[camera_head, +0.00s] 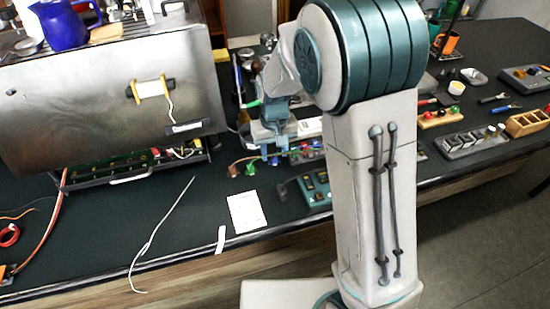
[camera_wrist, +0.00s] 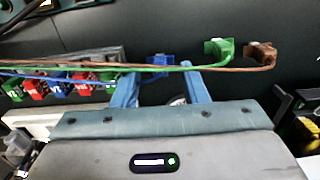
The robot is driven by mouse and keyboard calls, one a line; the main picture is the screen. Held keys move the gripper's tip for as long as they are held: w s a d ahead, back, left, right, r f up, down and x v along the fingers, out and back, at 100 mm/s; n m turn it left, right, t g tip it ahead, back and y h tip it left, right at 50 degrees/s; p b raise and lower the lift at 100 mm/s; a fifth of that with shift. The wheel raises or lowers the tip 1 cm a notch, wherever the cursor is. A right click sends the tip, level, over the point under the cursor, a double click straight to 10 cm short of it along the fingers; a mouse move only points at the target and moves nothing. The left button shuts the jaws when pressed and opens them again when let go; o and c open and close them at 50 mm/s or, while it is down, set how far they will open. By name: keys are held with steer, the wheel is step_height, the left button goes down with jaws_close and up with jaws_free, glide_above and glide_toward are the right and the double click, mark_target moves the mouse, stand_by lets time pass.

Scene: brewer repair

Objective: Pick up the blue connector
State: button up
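The blue connector (camera_wrist: 158,62) lies on the dark bench in the wrist view, just beyond my fingertips and between their lines. It also shows small in the head view (camera_head: 274,161), below my gripper. My gripper (camera_wrist: 161,73) is open, with its two blue fingers apart and nothing visibly held. I cannot tell the exact height gap between the fingertips and the connector.
A green connector (camera_wrist: 219,48) and a brown connector (camera_wrist: 262,53) lie to the right, with wires crossing over my fingers in the picture. A row of coloured terminals (camera_wrist: 60,83) is on the left. The steel brewer (camera_head: 100,85) stands left of my arm; a white card (camera_head: 246,211) lies in front.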

steer(key=shift+f, duration=0.55)
jaws_close()
steer(key=shift+r, duration=0.15)
